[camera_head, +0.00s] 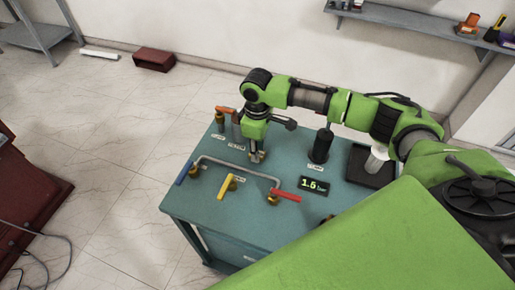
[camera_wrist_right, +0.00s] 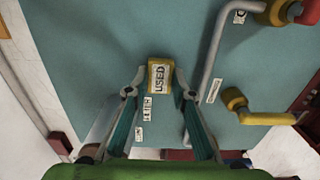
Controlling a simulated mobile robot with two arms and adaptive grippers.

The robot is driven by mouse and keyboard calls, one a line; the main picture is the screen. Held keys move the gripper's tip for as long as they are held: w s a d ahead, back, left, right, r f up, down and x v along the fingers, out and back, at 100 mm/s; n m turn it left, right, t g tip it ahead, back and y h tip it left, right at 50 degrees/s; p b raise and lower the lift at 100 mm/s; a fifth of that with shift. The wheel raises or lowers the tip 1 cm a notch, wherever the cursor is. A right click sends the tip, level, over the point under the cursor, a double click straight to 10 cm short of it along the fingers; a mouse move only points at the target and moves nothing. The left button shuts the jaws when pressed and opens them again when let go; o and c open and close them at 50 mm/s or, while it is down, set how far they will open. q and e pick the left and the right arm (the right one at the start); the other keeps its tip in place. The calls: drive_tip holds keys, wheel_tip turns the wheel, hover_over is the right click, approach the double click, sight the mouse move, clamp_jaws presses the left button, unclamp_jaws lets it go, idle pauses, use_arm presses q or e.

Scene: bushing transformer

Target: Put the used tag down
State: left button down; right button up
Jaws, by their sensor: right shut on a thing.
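The used tag (camera_wrist_right: 160,76) is a small yellow block with a white face marked "USED", seen in the right wrist view. My right gripper (camera_wrist_right: 160,82) is shut on it, with one fingertip at each side. In the head view my right gripper (camera_head: 257,156) points down over the teal cabinet top (camera_head: 225,205), behind the bent grey pipe. The tag itself is hard to make out there. Whether it touches the cabinet top I cannot tell. My left gripper is not in view.
Around the gripper are an orange handle (camera_head: 226,110), a blue handle (camera_head: 184,173), a yellow handle (camera_head: 226,187), a red handle (camera_head: 286,196) and the grey pipe (camera_head: 235,168). A black cylinder (camera_head: 321,146), a display (camera_head: 313,186) and a black tray (camera_head: 358,170) stand to the right.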

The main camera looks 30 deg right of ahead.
drive_tip(key=shift+f, duration=0.3)
drive_tip(key=shift+f, duration=0.15)
drive_tip(key=o, duration=0.8)
wheel_tip(320, 180, up, 12)
drive_tip(key=b, duration=0.2)
drive_tip(key=shift+r+b, duration=0.2)
drive_tip(key=shift+b, duration=0.1)
